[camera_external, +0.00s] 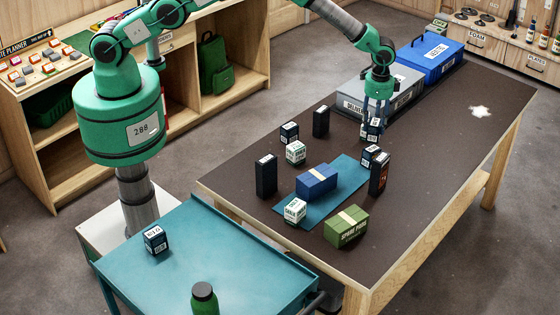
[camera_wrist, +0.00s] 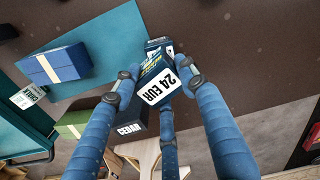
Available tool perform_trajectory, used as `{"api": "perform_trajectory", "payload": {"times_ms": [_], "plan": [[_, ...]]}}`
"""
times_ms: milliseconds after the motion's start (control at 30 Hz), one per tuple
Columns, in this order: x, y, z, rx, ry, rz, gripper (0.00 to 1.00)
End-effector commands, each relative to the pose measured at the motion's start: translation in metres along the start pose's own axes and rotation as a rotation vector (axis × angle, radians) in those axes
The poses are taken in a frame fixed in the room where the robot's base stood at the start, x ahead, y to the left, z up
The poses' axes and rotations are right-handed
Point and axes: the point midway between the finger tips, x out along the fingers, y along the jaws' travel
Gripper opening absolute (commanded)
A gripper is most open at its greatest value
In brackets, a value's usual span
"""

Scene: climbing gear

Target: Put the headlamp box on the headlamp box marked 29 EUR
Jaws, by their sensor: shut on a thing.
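My gripper (camera_external: 374,118) is shut on a small dark box with a white label, the headlamp box (camera_wrist: 157,88). In the wrist view the label reads 24 EUR and faces the camera, tilted, between my blue fingers. In the external view the fingers partly hide it, in front of the grey case. Whether it touches the table I cannot tell. Similar small dark boxes with white labels stand on the table, one right of the blue mat (camera_external: 375,155) and one at the back left (camera_external: 289,132). No label reading 29 EUR is legible.
Tall black boxes (camera_external: 266,174) (camera_external: 379,173), small white boxes (camera_external: 295,152), a blue box (camera_external: 317,181) on a teal mat and a green box (camera_external: 346,226) crowd the table's near half. Grey (camera_external: 392,92) and blue (camera_external: 430,58) cases line the back edge. The right side is clear.

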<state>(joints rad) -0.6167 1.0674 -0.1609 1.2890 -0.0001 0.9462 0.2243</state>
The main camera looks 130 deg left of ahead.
Motion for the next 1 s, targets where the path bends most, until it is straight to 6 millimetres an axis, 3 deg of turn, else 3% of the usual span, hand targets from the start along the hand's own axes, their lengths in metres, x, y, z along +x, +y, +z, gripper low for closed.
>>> {"api": "perform_trajectory", "payload": {"times_ms": [267, 633, 1000], "plan": [[0.004, 0.000, 0.000, 0.000, 0.000, 0.000, 0.13], [0.034, 0.000, 0.000, 0.000, 0.001, 0.000, 0.13], [0.036, 0.000, 0.000, 0.000, 0.001, 0.000, 0.13]]}}
